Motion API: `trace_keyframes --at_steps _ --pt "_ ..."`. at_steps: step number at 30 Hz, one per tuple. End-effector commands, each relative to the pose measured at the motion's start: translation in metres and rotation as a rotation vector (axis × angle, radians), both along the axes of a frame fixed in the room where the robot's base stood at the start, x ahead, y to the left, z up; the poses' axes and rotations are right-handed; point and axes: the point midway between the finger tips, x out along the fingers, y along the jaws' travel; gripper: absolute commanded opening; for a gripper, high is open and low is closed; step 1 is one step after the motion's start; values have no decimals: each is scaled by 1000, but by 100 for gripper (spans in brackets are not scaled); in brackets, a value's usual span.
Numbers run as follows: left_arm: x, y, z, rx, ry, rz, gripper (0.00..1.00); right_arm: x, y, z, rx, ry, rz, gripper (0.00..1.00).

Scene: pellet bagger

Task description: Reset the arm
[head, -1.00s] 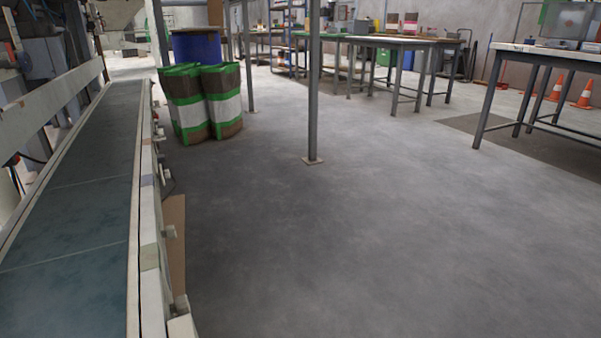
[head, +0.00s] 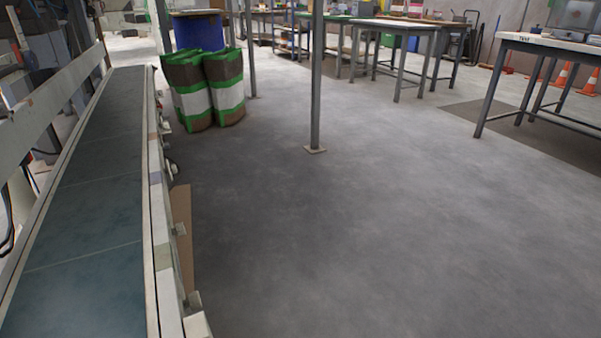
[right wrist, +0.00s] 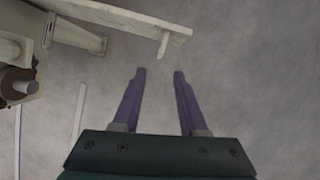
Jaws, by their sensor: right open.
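My right gripper (right wrist: 159,75) shows in the right wrist view. Its two purple fingers are apart with bare grey floor between them, and it holds nothing. A pale beam (right wrist: 125,17) with a short peg lies just beyond the fingertips, and I see no contact with it. Neither gripper shows in the head view, and my left gripper is not in any view.
The blue conveyor belt (head: 85,215) with pale side rails runs along the left. Green, white and brown sacks (head: 207,88) stand by a blue drum (head: 199,31). A grey post (head: 317,80) rises from open floor (head: 400,220). Workbenches (head: 545,44) stand at the back right.

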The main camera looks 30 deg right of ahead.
Motion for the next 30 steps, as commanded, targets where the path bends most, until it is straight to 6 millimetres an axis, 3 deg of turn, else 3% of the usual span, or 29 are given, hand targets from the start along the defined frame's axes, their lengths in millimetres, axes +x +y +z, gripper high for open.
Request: trace_keyframes --at_steps 10,14,17,21,27,30 --pt "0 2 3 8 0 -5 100 3 -1 5 -5 -6 19 42" --pt "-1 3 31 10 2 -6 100 27 -7 47 -65 -62 238 42" --pt "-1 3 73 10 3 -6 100 61 -7 114 -168 -141 617 42" --pt "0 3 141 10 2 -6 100 99 9 229 -384 -233 1319 42" --pt "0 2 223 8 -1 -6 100 114 35 382 -708 -254 2200 42" --pt "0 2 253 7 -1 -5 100 112 42 444 -845 -224 2511 42"
